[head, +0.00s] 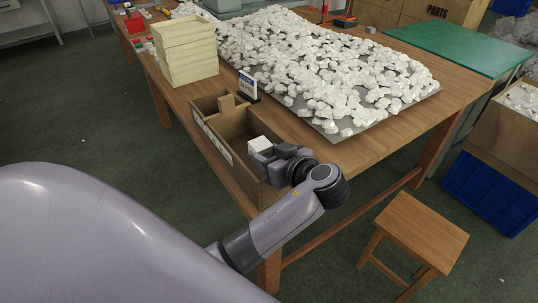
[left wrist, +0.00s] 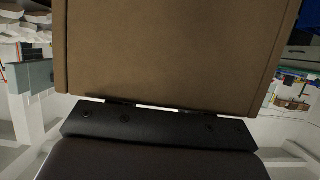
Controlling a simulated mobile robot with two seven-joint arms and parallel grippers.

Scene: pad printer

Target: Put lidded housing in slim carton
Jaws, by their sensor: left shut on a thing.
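The lidded housing (head: 259,144) is a small white block at the tip of my left gripper (head: 273,156) in the head view. My left gripper looks shut on it, at the near right end of the slim carton (head: 215,133). The slim carton is a long, narrow, open brown box near the table's edge, with pale labels on its side. The fingers hide part of the housing and of that carton end. In the left wrist view a brown cardboard panel (left wrist: 165,50) fills the middle, beyond the dark gripper body (left wrist: 155,128); the housing is not clear there. My right gripper is not in view.
A small sign (head: 248,85) stands behind the carton. A grey mat heaped with white pieces (head: 330,65) covers much of the table (head: 370,150). Stacked cream trays (head: 188,55) stand at the back left. A stool (head: 422,232) is at the right on the floor.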

